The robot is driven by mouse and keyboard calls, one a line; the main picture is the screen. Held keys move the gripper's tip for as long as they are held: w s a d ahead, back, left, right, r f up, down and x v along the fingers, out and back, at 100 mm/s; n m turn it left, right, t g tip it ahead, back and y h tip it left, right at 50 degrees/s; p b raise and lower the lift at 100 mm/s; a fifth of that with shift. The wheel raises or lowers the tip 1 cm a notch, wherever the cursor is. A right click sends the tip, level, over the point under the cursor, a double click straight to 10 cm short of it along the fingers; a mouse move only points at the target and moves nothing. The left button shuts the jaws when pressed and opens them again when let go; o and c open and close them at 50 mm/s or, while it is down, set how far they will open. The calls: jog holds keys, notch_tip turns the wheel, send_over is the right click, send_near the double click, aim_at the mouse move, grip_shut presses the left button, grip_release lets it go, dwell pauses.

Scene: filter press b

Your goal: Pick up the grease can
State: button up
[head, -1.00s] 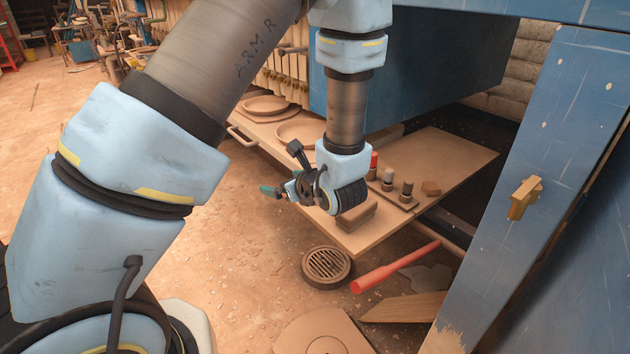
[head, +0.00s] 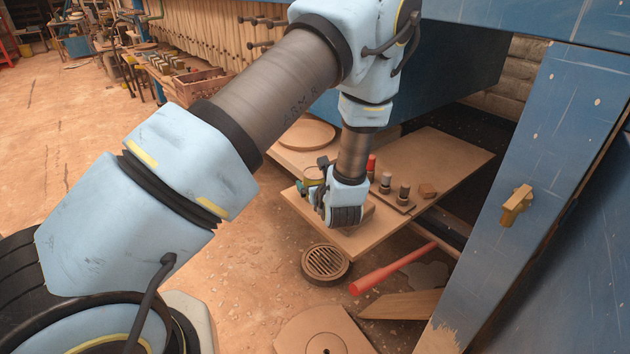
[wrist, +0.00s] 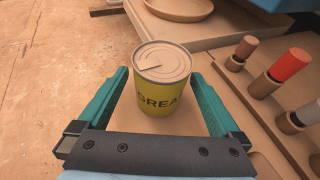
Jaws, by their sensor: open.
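The grease can (wrist: 161,78) is a yellow can with dark lettering and a tan lid, upright on a low board (wrist: 130,113). In the wrist view it stands ahead of my gripper (wrist: 162,85), between its two teal fingers, with space on both sides. The fingers are open and hold nothing. In the head view my gripper (head: 306,187) is low over the front left of the board (head: 353,240); a bit of the yellow can (head: 315,173) shows behind it, mostly hidden by my wrist.
A red-topped peg (wrist: 281,75) and other pegs stand to the right on a strip. A round dish (head: 306,134) lies behind. A floor drain (head: 326,263) and a red bar (head: 393,268) are in front. A blue post (head: 530,180) stands at right.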

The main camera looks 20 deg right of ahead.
jog(key=shift+x, duration=0.95)
jog(key=c, duration=1.5)
grip_shut()
jog(key=shift+r, duration=0.15)
